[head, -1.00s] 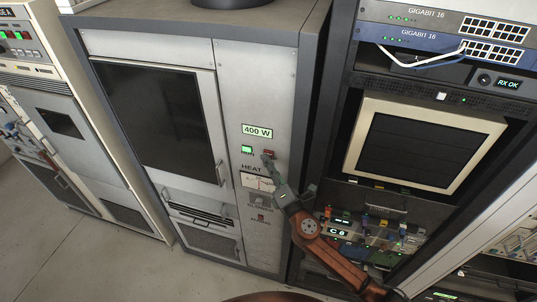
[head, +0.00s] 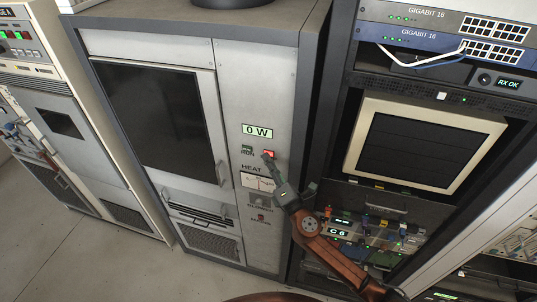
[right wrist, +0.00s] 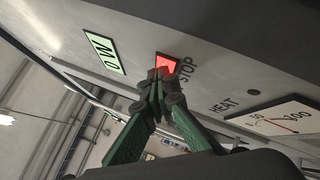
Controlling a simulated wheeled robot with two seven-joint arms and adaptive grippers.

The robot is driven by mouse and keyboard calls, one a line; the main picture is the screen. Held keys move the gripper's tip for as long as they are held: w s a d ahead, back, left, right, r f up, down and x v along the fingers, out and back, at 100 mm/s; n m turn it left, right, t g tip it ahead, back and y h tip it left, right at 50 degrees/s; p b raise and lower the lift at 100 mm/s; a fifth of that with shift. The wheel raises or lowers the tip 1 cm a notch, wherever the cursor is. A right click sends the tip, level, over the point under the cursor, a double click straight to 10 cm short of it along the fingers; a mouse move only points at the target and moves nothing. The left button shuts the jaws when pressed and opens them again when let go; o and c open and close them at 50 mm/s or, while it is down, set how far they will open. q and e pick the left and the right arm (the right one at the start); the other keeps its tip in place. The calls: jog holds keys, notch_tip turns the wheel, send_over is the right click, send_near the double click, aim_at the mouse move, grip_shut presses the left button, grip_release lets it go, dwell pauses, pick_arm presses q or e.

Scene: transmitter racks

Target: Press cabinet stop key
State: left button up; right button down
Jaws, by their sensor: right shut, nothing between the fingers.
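The stop key (head: 268,154) on the grey cabinet's right panel is lit red. In the right wrist view the lit red stop key (right wrist: 168,63) has the word STOP beside it. My right gripper (head: 268,160) is shut and empty, its tips at the key's lower edge. In the right wrist view the gripper tips (right wrist: 160,76) overlap part of the key; whether they touch it I cannot tell. The RUN key (head: 247,149) to its left is dark. The display (head: 257,131) above reads 0 W. My left gripper is not in view.
A HEAT meter (head: 257,182) sits below the keys. The cabinet's dark glass door (head: 160,120) is to the left. A rack with a beige-framed screen (head: 425,143) and network units (head: 440,40) stands close on the right. Grey floor (head: 60,260) is open at lower left.

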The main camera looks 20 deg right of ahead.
jog(key=shift+s+a, duration=0.4)
jog(key=shift+s, duration=0.25)
jog(key=shift+s, duration=0.1)
jog(key=s+a, duration=0.1)
jog(key=s, duration=0.1)
jog(key=s+a+p, duration=0.1)
jog(key=s, duration=0.1)
jog(key=shift+a, duration=0.4)
dwell(0.7)
